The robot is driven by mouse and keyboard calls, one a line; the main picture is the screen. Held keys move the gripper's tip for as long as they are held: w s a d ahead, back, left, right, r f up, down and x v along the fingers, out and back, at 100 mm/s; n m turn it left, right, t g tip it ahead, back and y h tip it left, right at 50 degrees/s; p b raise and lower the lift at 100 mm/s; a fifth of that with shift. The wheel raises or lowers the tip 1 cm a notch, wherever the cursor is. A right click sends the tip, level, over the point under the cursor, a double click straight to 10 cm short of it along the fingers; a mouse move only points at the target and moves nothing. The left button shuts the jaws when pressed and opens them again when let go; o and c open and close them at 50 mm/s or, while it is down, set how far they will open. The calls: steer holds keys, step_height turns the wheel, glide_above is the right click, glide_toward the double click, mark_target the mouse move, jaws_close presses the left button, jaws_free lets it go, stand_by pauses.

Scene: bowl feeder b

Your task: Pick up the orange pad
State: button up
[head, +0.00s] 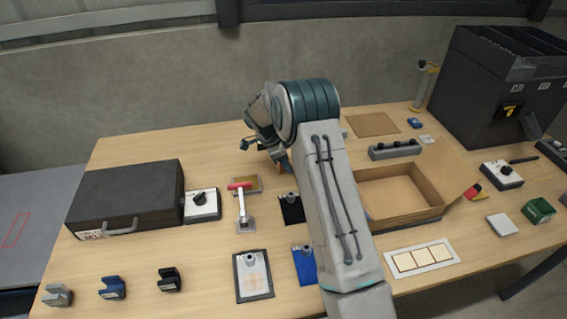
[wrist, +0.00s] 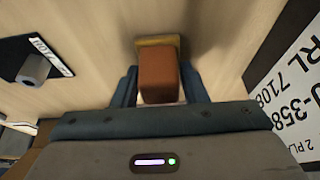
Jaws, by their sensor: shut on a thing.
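The orange pad (wrist: 160,72) shows in the wrist view as a rust-orange block with a yellowish edge at its far end. It sits between the two fingers of my gripper (wrist: 160,90), which is shut on it. The finger sides hide part of the pad. In the head view a small orange patch (head: 282,166) shows beside my arm, and my arm hides most of my gripper there. I cannot tell whether the pad touches the table.
The wooden table (head: 140,245) holds a black case (head: 125,195), an open cardboard box (head: 400,190), a red-handled tool (head: 241,205) and a black mat (head: 291,208). A large black bin unit (head: 480,85) stands at the back right. A white printed label (wrist: 295,90) shows in the wrist view.

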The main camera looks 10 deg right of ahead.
steer(key=shift+r, duration=0.15)
steer(key=shift+r, duration=0.25)
steer(key=r, duration=0.1)
steer(key=r+b, duration=0.1)
steer(key=d+r, duration=0.1)
steer(key=shift+s+r+b, duration=0.25)
steer(key=shift+r+b, duration=0.1)
steer(key=shift+r, duration=0.05)
steer(key=s+d+r+b, duration=0.2)
steer(key=s+d+r, duration=0.3)
steer(key=d, duration=0.4)
steer(key=shift+s+r, duration=0.35)
steer(key=shift+r, duration=0.35)
steer(key=o, duration=0.4)
steer(key=shift+c, duration=1)
